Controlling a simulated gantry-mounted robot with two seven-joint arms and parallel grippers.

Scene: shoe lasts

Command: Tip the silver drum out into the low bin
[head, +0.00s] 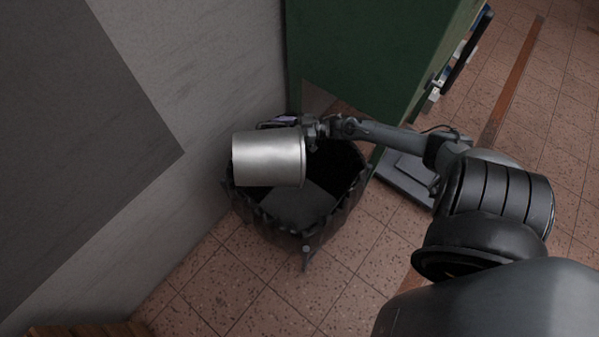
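The silver drum (267,158) is held in the air on its side over the low bin, its ridged rim to the right and its smooth end to the left. I cannot see into its mouth. The low bin (308,240) is dark with a ragged rim and stands on the floor in the corner. The drum hides part of its inside. My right gripper (311,133) is shut on the drum's rim at the upper right; its fingertips are small and partly hidden. My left gripper is not in view.
A grey wall (210,60) stands left of the bin, and a green cabinet (375,55) stands behind it. A small purplish item (283,120) shows at the bin's back edge. Tiled floor (225,285) is clear in front.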

